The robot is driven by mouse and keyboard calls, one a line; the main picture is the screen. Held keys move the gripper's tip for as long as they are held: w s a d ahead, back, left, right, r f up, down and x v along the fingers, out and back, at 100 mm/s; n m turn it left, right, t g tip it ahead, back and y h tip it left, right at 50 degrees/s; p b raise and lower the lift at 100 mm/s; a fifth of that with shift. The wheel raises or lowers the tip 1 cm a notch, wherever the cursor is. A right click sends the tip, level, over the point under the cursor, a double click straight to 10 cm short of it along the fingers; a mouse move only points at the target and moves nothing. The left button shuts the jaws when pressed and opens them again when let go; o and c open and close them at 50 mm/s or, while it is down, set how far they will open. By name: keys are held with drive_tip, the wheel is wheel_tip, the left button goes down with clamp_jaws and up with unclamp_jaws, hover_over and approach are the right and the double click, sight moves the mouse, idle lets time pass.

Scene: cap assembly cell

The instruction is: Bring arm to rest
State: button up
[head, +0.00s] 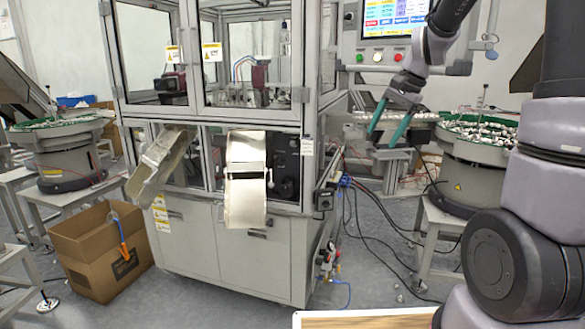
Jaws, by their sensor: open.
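My gripper (388,124) is at the upper right of the head view, in front of the area between the cell and the right bowl feeder. Its two teal fingers point down and stand apart, with nothing between them. My arm comes in from the right edge and bends up and over to the gripper. The large dark joint at the lower right is mine and hides part of the floor and of the right side.
The glazed assembly cabinet (225,240) fills the middle, with two chutes (245,180) on its front. A control panel (385,55) is behind my gripper. Bowl feeders stand left (68,160) and right (465,170). A cardboard box (98,258) is on the floor. Cables cross the floor at centre right.

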drive_tip(key=s+r+n+t, duration=0.2)
drive_tip(key=s+r, duration=0.2)
drive_tip(key=s, duration=0.6)
drive_tip(key=s+r+n+t+h, duration=0.1)
drive_tip(key=s+r, duration=0.4)
drive_tip(key=s, duration=0.5)
drive_tip(key=shift+s+d+n+t+h, duration=0.35)
drive_tip(key=shift+n+t, duration=0.55)
drive_tip(key=shift+n, duration=0.3)
